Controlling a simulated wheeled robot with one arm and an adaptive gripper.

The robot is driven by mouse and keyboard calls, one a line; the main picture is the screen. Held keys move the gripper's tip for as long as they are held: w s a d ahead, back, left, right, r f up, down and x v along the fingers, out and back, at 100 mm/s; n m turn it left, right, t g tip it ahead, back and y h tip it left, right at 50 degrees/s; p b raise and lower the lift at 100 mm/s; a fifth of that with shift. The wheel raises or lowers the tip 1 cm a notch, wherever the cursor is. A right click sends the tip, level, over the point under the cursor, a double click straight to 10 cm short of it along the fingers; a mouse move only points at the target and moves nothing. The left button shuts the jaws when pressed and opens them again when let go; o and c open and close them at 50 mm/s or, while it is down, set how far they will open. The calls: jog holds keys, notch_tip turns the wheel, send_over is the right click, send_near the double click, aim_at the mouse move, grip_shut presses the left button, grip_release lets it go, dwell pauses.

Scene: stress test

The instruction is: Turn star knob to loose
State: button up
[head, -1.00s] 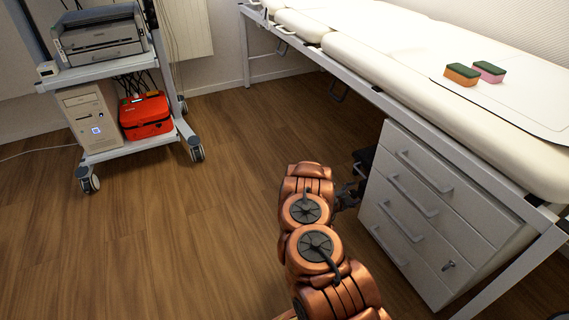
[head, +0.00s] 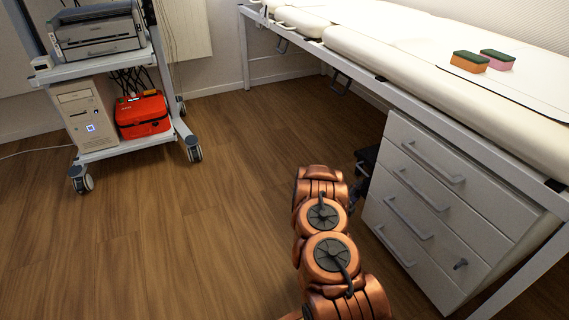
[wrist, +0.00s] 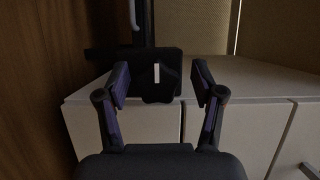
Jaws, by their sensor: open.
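The star knob (wrist: 157,88) is a dark, lobed shape with a white upright stripe in the wrist view. It sits in front of a black block at the side of a white cabinet. My gripper (wrist: 159,72) is open, with one finger to the left of the knob and one to the right. Gaps show on both sides, so I see no contact; the depth between fingertips and knob is hard to judge. In the head view, my gripper (head: 357,191) is small and partly hidden behind my copper-coloured arm, close to the black block (head: 367,160).
A white drawer cabinet (head: 425,215) stands under a padded bench (head: 440,90) with a metal frame. Two sponges (head: 468,62) (head: 497,60) lie on the bench. A wheeled cart (head: 128,148) with a printer stands at left. The wooden floor between is clear.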

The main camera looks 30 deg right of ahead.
jog(key=p+v, duration=0.4)
jog(key=v, duration=0.4)
jog(key=w+a+r+n+t+y+p, duration=0.1)
jog(key=w+a+r+n+y+p, duration=0.2)
jog(key=a+r, duration=0.6)
jog(key=w+a+r+n+t+y+p, duration=0.1)
jog(key=w+a+r+n+y+p, duration=0.2)
jog(key=w+a+r+y+p, duration=0.3)
jog(key=w+a+r+p, duration=0.3)
jog(key=w, duration=0.2)
jog(key=shift+y, duration=0.4)
